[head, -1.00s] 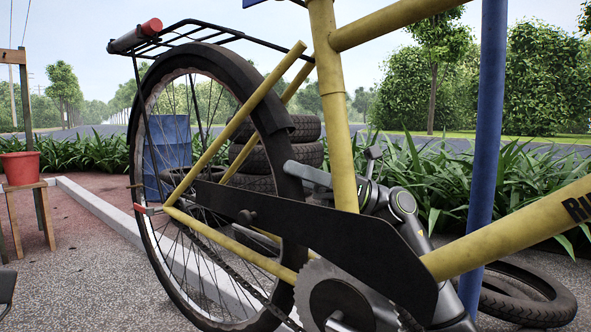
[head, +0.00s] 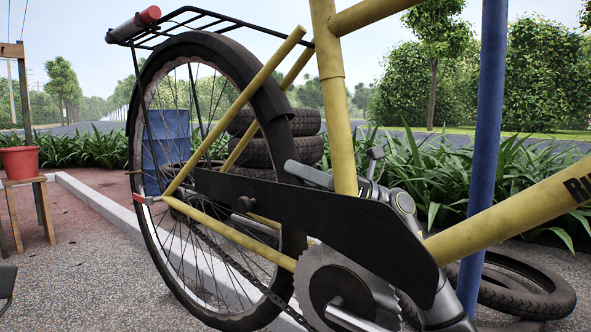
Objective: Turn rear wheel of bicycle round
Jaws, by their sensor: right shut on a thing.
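The yellow bicycle frame (head: 345,150) fills the middle and right of the head view. Its rear wheel (head: 143,225) stands upright at left centre, with a black mudguard (head: 215,48) over its top and a black chain guard (head: 320,215) across its lower right. My right gripper (head: 292,170) comes in from behind the seat tube, at the right edge of the wheel. It is shut on the wheel at the tyre, below the mudguard's end; the chain guard and tube hide part of the grip. My left gripper is not in view.
Stacked tyres (head: 262,148) and a blue barrel (head: 166,140) stand behind the wheel. A loose tyre (head: 525,288) lies at lower right beside a blue post (head: 486,150). A red bucket (head: 19,161) sits on a wooden stand at left. Open paving lies at lower left.

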